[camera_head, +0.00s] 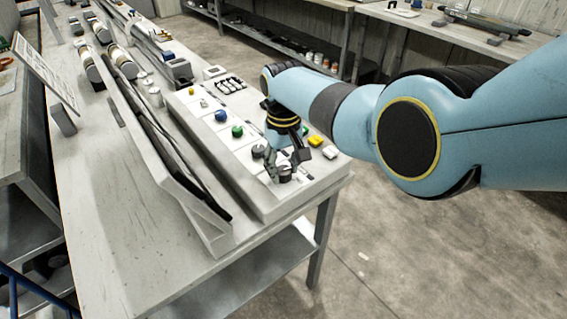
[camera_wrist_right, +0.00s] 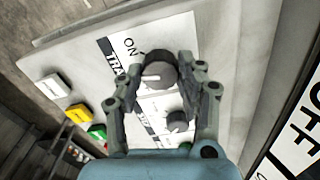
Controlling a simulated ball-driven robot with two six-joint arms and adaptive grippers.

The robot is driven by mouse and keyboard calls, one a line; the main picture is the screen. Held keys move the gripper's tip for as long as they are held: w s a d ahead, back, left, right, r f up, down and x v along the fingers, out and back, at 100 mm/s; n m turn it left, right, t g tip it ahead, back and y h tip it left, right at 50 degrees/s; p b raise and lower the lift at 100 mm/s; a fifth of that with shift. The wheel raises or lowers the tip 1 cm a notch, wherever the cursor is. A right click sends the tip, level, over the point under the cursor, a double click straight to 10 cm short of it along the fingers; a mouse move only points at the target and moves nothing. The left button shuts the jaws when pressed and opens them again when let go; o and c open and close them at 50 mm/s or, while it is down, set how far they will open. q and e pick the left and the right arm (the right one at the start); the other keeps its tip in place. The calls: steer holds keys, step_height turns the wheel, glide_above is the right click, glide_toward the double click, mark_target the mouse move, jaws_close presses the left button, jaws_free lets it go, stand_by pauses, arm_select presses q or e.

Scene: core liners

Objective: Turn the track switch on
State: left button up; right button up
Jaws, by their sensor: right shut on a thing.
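The track switch is a dark grey round knob (camera_wrist_right: 160,74) on a white label strip with "ON" and part of "TRA" printed beside it. Its light pointer mark faces the left side of the wrist view. My right gripper (camera_wrist_right: 160,80) reaches down over it, with one finger on each side, shut on the knob. In the head view, my right gripper (camera_head: 284,172) is at the near end of the grey control panel (camera_head: 268,207) and mostly hides the knob. My left gripper is not in view.
A second grey knob (camera_wrist_right: 178,121) sits close beside the held one. White (camera_wrist_right: 54,86), yellow (camera_wrist_right: 78,113) and green (camera_wrist_right: 97,131) buttons line the panel edge. Blue (camera_head: 221,115) and green (camera_head: 237,131) knobs stand farther along. A long tray (camera_head: 160,165) lies left of the panel.

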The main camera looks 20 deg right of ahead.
mark_target(283, 169)
steer(key=m, duration=0.6)
steer(key=shift+p, duration=0.35)
steer(key=shift+m, duration=0.3)
steer(key=o, duration=1.1)
steer(key=shift+o, duration=0.2)
steer(key=shift+r, duration=0.15)
step_height(283, 169, up, 12)
